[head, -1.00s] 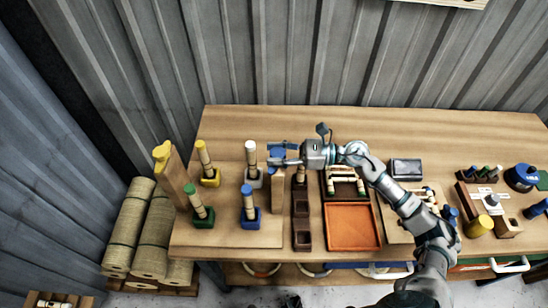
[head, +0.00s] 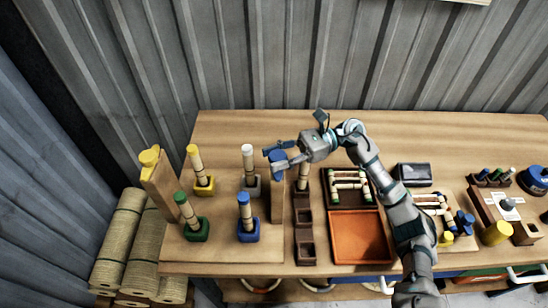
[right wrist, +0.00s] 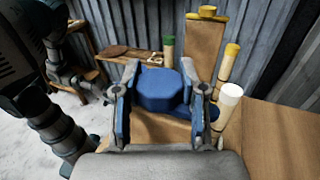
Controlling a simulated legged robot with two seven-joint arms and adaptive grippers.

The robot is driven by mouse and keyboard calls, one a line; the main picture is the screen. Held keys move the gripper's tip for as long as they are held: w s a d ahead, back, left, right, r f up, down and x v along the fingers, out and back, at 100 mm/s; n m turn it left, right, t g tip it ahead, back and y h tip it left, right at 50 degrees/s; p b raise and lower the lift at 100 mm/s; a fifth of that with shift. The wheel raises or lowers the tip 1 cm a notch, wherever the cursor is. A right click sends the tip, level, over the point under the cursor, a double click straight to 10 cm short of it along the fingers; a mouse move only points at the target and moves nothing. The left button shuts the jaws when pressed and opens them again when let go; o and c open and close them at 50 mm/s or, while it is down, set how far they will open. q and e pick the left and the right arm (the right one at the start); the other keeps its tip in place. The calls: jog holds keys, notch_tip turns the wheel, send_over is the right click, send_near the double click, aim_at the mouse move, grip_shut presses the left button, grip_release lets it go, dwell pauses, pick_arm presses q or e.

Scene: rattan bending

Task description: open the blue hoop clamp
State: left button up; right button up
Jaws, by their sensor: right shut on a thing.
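The blue hoop clamp has a blue knob (head: 277,157) on top of an upright wooden post (head: 276,203) on the table's left half. My right gripper (head: 279,156) has its fingers around the blue knob. In the right wrist view, the faceted blue knob (right wrist: 158,88) sits between the two fingers, and my right gripper (right wrist: 161,100) is shut on it. A blue arm (right wrist: 200,118) of the clamp shows beside the right-hand finger. The fingers hide part of the knob in the head view.
A yellow-topped post (head: 150,170) is farther left. Dark boxes (head: 305,225) and an orange tray (head: 360,237) lie to the right.

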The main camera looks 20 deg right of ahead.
jog(key=shift+w+d, duration=0.1)
dwell(0.3)
jog(key=o, duration=1.2)
jog(key=shift+d+f, duration=0.1)
jog(key=shift+c, duration=0.2)
jog(key=shift+d, duration=0.15)
jog(key=shift+d, duration=0.2)
jog(key=w+d, duration=0.1)
jog(key=d, duration=1.1)
jog(key=shift+w, duration=0.35)
jog(key=shift+a+f, duration=0.1)
jog(key=shift+a, duration=0.1)
